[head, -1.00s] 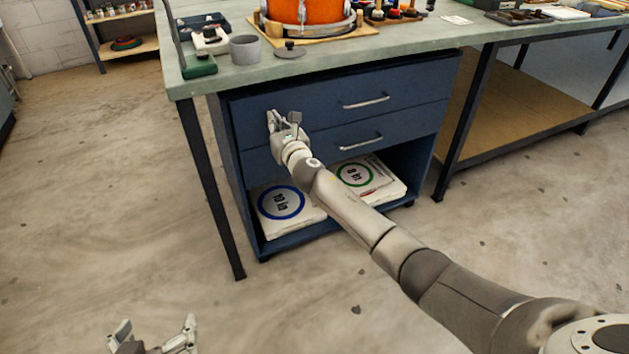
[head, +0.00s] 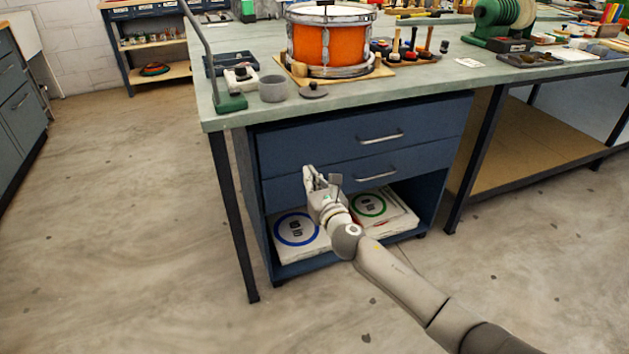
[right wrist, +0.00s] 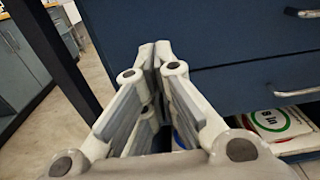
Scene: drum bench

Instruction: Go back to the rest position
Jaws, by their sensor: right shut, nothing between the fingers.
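My right gripper (head: 311,178) is shut and empty in the head view, in front of the blue drawer cabinet (head: 330,138) under the bench. In the right wrist view its fingertips (right wrist: 155,52) meet, with nothing between them. Both cabinet drawers look closed, each with a metal handle. My right arm reaches in from the lower right. My left gripper is out of the head view.
Flat boxes with a blue ring (head: 297,250) and a green ring (head: 398,222) lie in the cabinet's open bottom. The floor (head: 130,220) at left is clear.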

